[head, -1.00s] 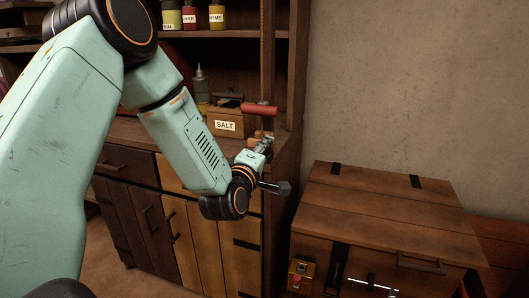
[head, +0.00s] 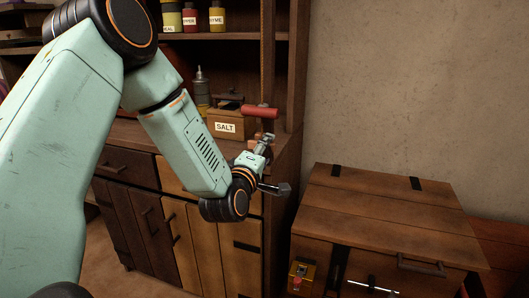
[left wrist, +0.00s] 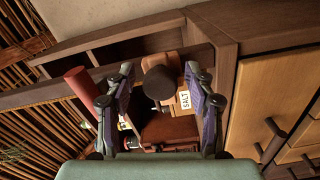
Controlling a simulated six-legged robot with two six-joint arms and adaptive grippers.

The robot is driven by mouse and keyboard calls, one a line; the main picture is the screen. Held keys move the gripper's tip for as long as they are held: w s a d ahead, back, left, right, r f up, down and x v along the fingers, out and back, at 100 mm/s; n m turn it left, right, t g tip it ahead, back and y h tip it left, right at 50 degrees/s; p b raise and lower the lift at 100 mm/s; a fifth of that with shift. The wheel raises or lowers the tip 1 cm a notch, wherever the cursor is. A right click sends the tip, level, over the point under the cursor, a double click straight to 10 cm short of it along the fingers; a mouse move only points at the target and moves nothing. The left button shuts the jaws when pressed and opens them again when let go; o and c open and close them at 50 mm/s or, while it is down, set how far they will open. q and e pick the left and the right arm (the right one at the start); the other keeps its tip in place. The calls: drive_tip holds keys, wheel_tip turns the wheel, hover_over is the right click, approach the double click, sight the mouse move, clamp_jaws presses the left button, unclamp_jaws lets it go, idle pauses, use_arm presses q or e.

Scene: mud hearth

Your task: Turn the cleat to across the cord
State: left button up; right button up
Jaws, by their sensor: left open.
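My left gripper (head: 264,146) is open in front of the shelf post, just below a red bar (head: 260,111) on the cord (head: 267,70). The wrist view shows its two fingers (left wrist: 165,105) spread apart. Between and beyond them is what looks like the cleat (left wrist: 160,82), with a dark round knob and light brown wood behind it. Only small brown bits of it show in the head view, so its angle to the cord is hard to tell. Contact with the fingers is not clear. The red bar also shows left of the fingers (left wrist: 82,86). My right gripper is out of view.
A wooden box labelled SALT (head: 228,122) stands on the cupboard counter close to the gripper, with a bottle (head: 201,88) beside it. Labelled jars (head: 190,17) are on the shelf above. A wooden chest (head: 385,215) is at the lower right. The wall is bare.

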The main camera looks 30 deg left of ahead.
use_arm(q)
drive_tip(key=v, duration=1.2)
idle(0.3)
drive_tip(key=s+d+f+m+g+h, duration=0.2)
drive_tip(key=s+d+f+m+g, duration=0.15)
drive_tip(key=f+m, duration=0.4)
drive_tip(key=s+d+f+m+g+h, duration=0.25)
drive_tip(key=d+f+m+g, duration=0.2)
drive_tip(key=f, duration=0.65)
drive_tip(key=s+d+f+m+g, duration=0.1)
drive_tip(key=s+f+m+g, duration=0.2)
drive_tip(key=s+f, duration=0.4)
drive_tip(key=s+d+f+m+g, duration=0.1)
drive_tip(key=s+f+g, duration=0.5)
drive_tip(key=s, duration=1)
wheel_tip(320, 180, down, 3)
drive_tip(key=shift+s+d+r+m+g, duration=0.3)
drive_tip(key=shift+d+m, duration=0.1)
drive_tip(key=shift+m, duration=0.5)
